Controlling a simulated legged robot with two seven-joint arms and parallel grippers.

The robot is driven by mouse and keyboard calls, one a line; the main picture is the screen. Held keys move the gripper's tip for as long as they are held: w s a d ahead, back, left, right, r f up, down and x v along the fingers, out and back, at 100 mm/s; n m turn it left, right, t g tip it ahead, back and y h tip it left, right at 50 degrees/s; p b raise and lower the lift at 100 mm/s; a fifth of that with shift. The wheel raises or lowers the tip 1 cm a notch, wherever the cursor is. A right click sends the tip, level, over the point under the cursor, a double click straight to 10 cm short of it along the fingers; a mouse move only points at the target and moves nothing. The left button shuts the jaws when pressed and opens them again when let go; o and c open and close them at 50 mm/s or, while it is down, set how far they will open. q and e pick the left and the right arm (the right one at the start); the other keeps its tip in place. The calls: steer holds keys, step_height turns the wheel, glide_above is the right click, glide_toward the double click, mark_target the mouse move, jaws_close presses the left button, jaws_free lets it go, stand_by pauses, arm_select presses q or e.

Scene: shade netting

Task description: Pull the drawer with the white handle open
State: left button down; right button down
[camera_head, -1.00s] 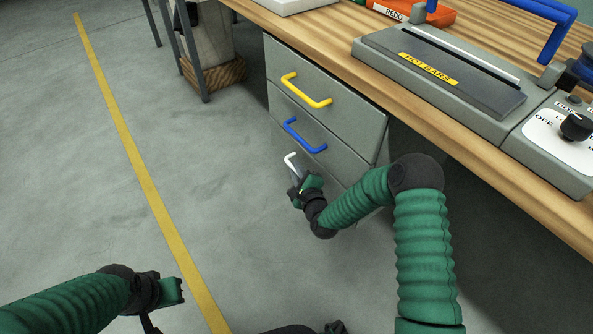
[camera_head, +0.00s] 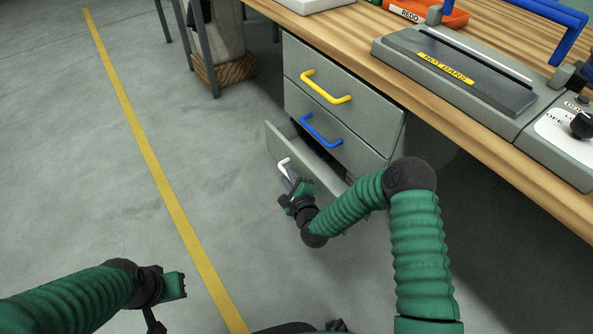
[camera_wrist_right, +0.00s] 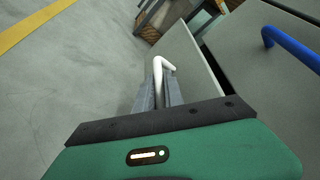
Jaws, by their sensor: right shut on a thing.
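The drawer with the white handle is the lowest in a grey drawer unit under the bench. Its front panel (camera_head: 312,156) stands out from the unit, with a dark gap behind its top edge. My right gripper (camera_head: 291,182) is shut on the white handle (camera_head: 284,164). In the right wrist view the white handle (camera_wrist_right: 160,66) runs between the two grey fingers (camera_wrist_right: 160,92); its lower part is hidden by them. My left gripper (camera_head: 176,284) is at the lower left, far from the drawers; its jaw opening is not clear.
Above are a shut drawer with a blue handle (camera_head: 320,130) and a shut one with a yellow handle (camera_head: 325,88). The wooden bench (camera_head: 440,125) carries a hot-bar sealer (camera_head: 455,72). A bin on a wooden base (camera_head: 222,75) stands behind. The floor at left is clear.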

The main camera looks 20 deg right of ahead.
steer(key=s+a+p, duration=0.1)
steer(key=s+a, duration=0.3)
steer(key=a, duration=0.7)
steer(key=s+a+p, duration=0.2)
steer(key=s+a, duration=0.2)
steer(key=a, duration=0.7)
steer(key=shift+s+a+f, duration=0.25)
steer(key=shift+a, duration=0.05)
steer(key=c, duration=1.5)
jaws_free()
steer(key=shift+o, duration=0.2)
steer(key=shift+w+r, duration=0.1)
steer(key=shift+r, duration=0.05)
